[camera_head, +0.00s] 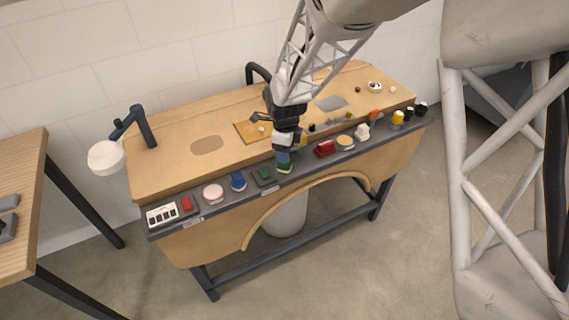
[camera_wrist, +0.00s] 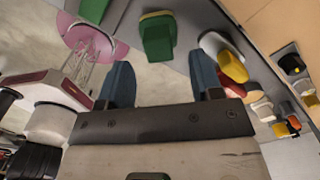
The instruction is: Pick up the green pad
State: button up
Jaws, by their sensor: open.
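A green pad (camera_head: 285,168) with a yellow edge sits on the dark front strip of the workbench. It also shows in the wrist view (camera_wrist: 157,37), top centre, beyond my fingertips and in line with the gap between them. My gripper (camera_head: 283,155) is just above the pad in the head view and partly hides it. In the wrist view my gripper (camera_wrist: 161,82) has its two blue fingers wide apart with nothing between them. I cannot tell whether the fingertips touch the pad. A second green piece (camera_head: 264,175), on a dark base, sits just left.
The bench's front strip holds a blue piece (camera_head: 238,181), a pink round piece (camera_head: 213,192), a red block (camera_head: 324,148) and a yellow piece (camera_head: 398,117). A lamp (camera_head: 106,157) stands at the bench's left end. The wooden top (camera_head: 170,172) is clear at left.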

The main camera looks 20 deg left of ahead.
jog(key=shift+f, duration=0.2)
jog(key=shift+a+f, duration=0.1)
jog(key=shift+f, duration=2.5)
jog(key=shift+c, duration=0.2)
jog(key=c, duration=0.7)
jog(key=shift+r, duration=0.1)
